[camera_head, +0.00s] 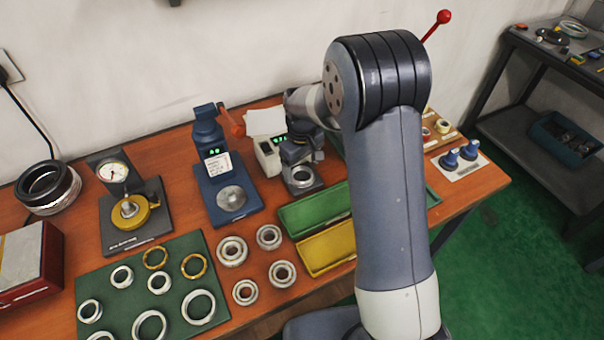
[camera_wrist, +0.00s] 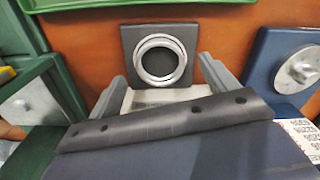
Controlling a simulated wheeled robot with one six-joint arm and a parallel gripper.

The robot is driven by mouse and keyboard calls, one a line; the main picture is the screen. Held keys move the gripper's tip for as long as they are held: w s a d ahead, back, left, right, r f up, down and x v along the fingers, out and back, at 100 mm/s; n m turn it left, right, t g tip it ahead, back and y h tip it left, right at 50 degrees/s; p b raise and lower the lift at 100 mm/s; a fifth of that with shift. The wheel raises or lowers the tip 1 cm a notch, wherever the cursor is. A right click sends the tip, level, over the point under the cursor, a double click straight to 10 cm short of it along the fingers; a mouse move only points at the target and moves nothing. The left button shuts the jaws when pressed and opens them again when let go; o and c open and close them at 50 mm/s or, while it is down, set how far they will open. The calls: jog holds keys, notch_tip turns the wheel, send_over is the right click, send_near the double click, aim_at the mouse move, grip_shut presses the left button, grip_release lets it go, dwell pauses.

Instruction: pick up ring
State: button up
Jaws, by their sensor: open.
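A silver ring (camera_wrist: 138,62) lies flat on a dark square plate (camera_wrist: 129,34) in the wrist view. In the head view the ring (camera_head: 303,183) shows on the base of a small measuring stand, directly below my gripper (camera_head: 297,155). My gripper (camera_wrist: 162,72) is open in the wrist view. Its two grey fingers are apart, one toward each side of the ring, and nothing is held between them. Whether the fingertips are level with the ring or above it, I cannot tell. My arm hides part of the bench in the head view.
A blue gauge stand (camera_head: 215,165) is left of the ring's stand. Green (camera_head: 315,211) and yellow (camera_head: 327,248) trays lie to the front right. Several loose rings (camera_head: 232,251) and a green mat with rings (camera_head: 100,275) are nearer the front. A dial gauge (camera_head: 113,172) stands farther left.

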notch_tip(320, 180, down, 2)
jog(key=shift+f, duration=0.1)
jog(key=c, duration=1.1)
